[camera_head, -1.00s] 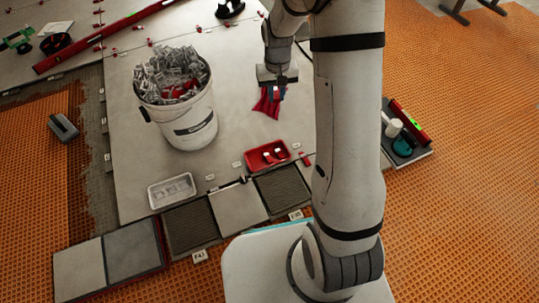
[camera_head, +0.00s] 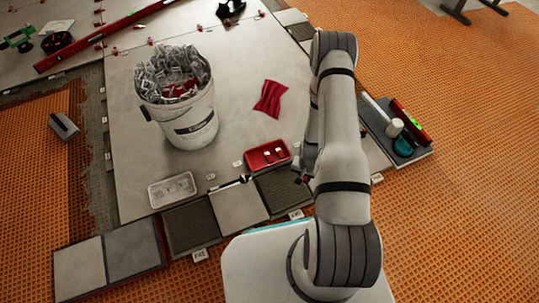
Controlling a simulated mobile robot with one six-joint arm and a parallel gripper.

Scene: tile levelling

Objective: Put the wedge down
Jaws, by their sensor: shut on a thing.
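My gripper (camera_head: 300,176) is low beside the right end of the tile row, partly hidden by my own arm. It is shut on a small red piece (camera_head: 306,180), which appears to be the wedge; only a little of it shows. The gripper is just right of the red tray (camera_head: 268,154), near the dark ribbed tile bed (camera_head: 280,188). I cannot tell whether the wedge touches the floor.
A white bucket (camera_head: 192,125) full of grey clips stands on the tiled floor, with a red cloth (camera_head: 270,98) to its right. A clear tray (camera_head: 172,190) lies at front left. A dark tray (camera_head: 410,150) with a level and a teal-based item lies right of my arm.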

